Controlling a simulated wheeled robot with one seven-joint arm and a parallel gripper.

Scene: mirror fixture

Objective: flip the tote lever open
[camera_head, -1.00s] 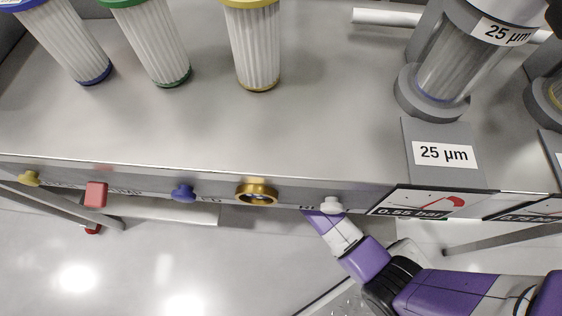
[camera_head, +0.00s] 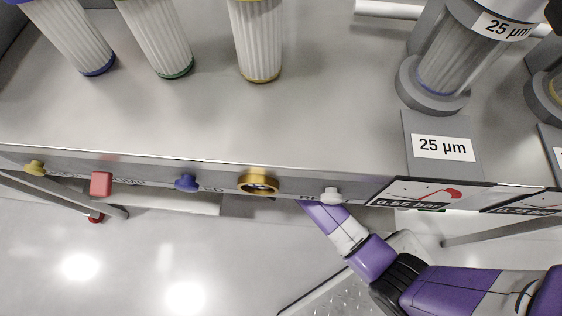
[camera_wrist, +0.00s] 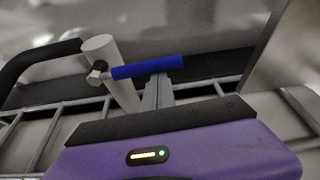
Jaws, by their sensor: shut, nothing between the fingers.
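In the wrist view, the lever shows as a blue bar (camera_wrist: 148,66) lying nearly level. Its left end meets a pale grey cylinder (camera_wrist: 108,70) with a small metal bolt head. My gripper (camera_wrist: 157,86) is shut and empty, seen as narrow grey fingers just below the right part of the blue bar. Whether the fingertips touch the bar I cannot tell. In the head view my purple arm reaches under the front edge of the bench, which hides the gripper and the lever.
A metal wire frame (camera_wrist: 60,108) runs behind the lever, with a curved black bar (camera_wrist: 38,58) to the left. The bench front (camera_head: 120,160) carries a red button (camera_head: 101,184), a blue knob (camera_head: 187,183) and a gold ring (camera_head: 258,184). Filter cartridges stand on top.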

